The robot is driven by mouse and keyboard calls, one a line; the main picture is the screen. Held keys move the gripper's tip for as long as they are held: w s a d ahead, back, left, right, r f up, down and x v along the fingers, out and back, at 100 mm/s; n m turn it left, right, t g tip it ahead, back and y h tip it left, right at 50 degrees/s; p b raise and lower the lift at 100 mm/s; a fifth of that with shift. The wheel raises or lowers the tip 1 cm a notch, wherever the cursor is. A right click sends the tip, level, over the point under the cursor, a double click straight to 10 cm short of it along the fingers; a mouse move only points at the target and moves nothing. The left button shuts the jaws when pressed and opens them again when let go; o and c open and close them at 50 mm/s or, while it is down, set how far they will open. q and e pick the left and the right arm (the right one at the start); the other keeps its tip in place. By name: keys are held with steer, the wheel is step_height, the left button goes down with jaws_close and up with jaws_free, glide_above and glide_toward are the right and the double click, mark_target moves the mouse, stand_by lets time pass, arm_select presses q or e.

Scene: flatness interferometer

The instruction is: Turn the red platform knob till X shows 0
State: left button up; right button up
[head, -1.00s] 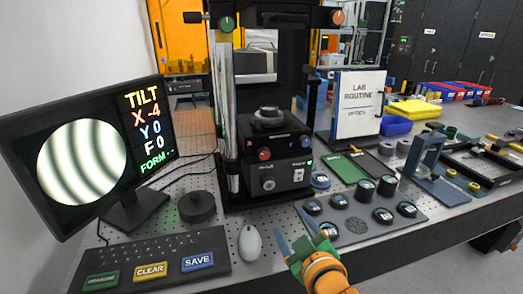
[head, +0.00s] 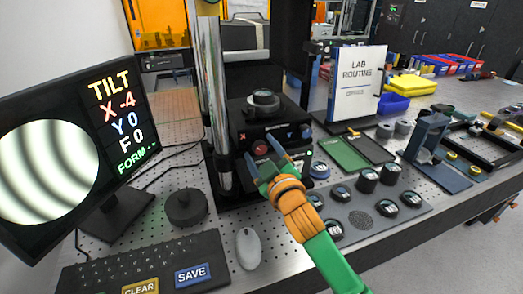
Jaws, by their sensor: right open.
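The red platform knob (head: 260,147) is on the front of the black interferometer stage (head: 262,120), below a small X mark. My right gripper (head: 263,154) is open at the knob, with one blue finger to its lower left and the other to its right. Whether the fingers touch the knob cannot be told. The monitor (head: 75,150) at the left reads TILT, X -4, Y 0, F 0, with curved dark fringes on a round disc. A blue knob (head: 305,131) is at the right of the stage front. My left gripper is not in view.
A keyboard (head: 150,262) and a grey mouse (head: 248,248) lie in front. A plate with several dark round pieces (head: 385,215) is right of my right arm. A green tray (head: 343,153) and a LAB ROUTINE sign (head: 357,85) stand behind it.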

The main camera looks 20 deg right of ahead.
steer(key=shift+s+r, duration=0.1)
steer(key=shift+s, duration=0.15)
steer(key=c, duration=0.5)
jaws_close()
steer(key=m+p, duration=0.1)
steer(key=m, duration=0.3)
steer(key=shift+r+p, duration=0.15)
steer(key=shift+p, duration=0.2)
steer(key=shift+m+p, duration=1.1)
steer(key=shift+m, duration=1.5)
